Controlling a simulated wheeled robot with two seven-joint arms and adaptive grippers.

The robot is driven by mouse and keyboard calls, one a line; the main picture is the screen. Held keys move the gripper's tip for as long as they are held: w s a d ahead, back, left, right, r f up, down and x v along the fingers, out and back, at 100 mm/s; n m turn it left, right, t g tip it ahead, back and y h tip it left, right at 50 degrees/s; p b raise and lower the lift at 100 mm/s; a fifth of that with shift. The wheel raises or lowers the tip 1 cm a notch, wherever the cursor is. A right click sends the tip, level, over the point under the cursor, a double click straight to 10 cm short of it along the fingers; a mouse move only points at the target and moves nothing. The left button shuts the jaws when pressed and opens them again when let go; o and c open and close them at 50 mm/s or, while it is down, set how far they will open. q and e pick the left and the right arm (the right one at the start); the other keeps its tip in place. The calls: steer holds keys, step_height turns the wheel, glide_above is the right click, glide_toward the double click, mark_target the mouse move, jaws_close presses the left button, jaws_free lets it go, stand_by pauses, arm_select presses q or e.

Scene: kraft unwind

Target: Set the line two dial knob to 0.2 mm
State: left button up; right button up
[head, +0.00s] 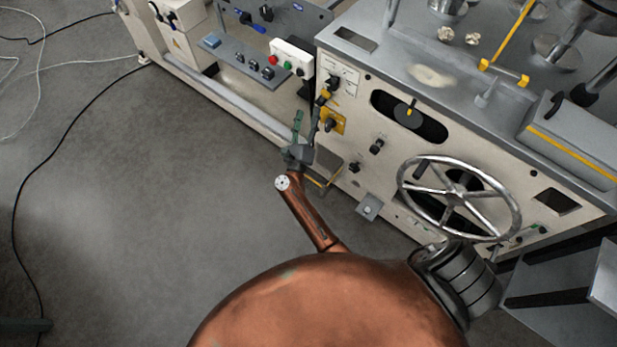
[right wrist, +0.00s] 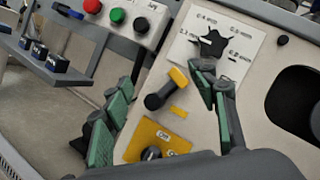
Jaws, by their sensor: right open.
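A black dial knob (right wrist: 212,43) sits on a white label plate (right wrist: 184,56) printed with mm values around it. A pale mark shows on the knob's left side, but I cannot tell surely which value it points at. In the head view the knob (head: 333,83) is on the left part of the cream front panel (head: 440,185). My right gripper (head: 306,118) is below and left of it, in front of the panel. In the right wrist view the gripper (right wrist: 170,100) is open and empty, its right finger just below the knob. My left gripper does not show.
A yellow-ended black lever (right wrist: 165,88) and a yellow plate with a knob (right wrist: 150,140) lie between the fingers in the wrist view. A button box (head: 292,58) is at upper left. A large handwheel (head: 460,198) stands out at right.

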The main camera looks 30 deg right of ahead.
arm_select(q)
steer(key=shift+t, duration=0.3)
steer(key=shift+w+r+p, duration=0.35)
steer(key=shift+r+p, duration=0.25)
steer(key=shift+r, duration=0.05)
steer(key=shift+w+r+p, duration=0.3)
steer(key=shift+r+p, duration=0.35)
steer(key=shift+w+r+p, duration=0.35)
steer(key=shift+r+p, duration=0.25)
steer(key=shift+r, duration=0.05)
arm_select(e)
steer(key=s+a+f+n+y, duration=0.2)
steer(key=s+f+n+y, duration=0.1)
steer(key=f+n, duration=0.3)
steer(key=s+a+f+n+y, duration=0.2)
steer(key=f+n+y, duration=0.3)
steer(key=f, duration=0.5)
steer(key=s+a+f+n+y, duration=0.2)
steer(key=s+f+n, duration=0.3)
steer(key=f+n, duration=0.3)
steer(key=shift+f+n+y, duration=0.2)
steer(key=shift+n+y, duration=0.3)
steer(key=shift+y, duration=0.4)
